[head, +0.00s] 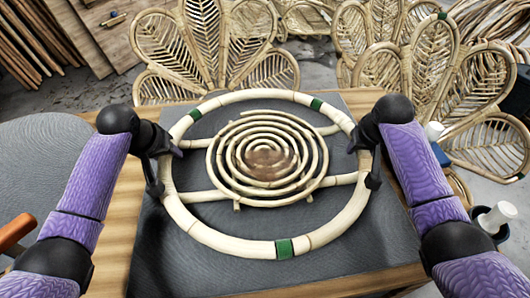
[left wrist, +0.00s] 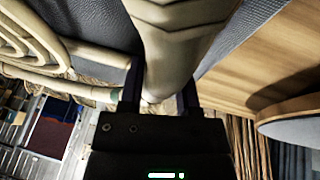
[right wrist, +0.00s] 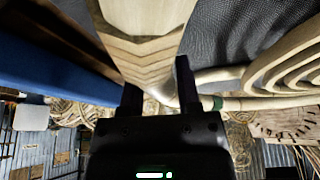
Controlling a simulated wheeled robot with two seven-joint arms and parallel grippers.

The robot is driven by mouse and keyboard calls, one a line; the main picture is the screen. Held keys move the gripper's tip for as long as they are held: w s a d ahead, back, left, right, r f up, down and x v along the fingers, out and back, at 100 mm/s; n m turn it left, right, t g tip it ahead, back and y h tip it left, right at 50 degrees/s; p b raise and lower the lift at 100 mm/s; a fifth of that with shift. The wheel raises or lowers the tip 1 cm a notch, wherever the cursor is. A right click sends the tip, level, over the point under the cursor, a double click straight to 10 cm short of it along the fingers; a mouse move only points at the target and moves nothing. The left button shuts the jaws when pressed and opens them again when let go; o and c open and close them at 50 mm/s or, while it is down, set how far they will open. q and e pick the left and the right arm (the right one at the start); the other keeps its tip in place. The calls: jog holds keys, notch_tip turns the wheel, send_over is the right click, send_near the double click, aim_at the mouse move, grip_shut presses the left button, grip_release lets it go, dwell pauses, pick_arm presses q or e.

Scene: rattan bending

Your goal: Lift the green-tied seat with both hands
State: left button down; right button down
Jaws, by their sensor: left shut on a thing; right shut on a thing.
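The green-tied seat (head: 230,244) is a round pale rattan ring with green bands at the front and the upper left and right, crossed by rods and a central spiral. It lies over the dark grey mat; I cannot tell whether it touches it. My left gripper (head: 160,172) is shut on the ring's left side, and the left wrist view shows its fingers on both sides of the rattan (left wrist: 165,75). My right gripper (head: 370,165) is shut on the ring's right side, and the right wrist view shows the same grip on the rattan (right wrist: 150,60).
The grey mat (head: 350,268) covers much of a wooden table (head: 118,235). Leaf-shaped rattan pieces (head: 205,45) stand behind. A grey round surface (head: 35,165) is at the left. A white-topped container (head: 497,215) stands at the right.

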pick_arm(q)
jog(key=shift+r, duration=0.1)
pick_arm(e)
jog(key=shift+r, duration=0.1)
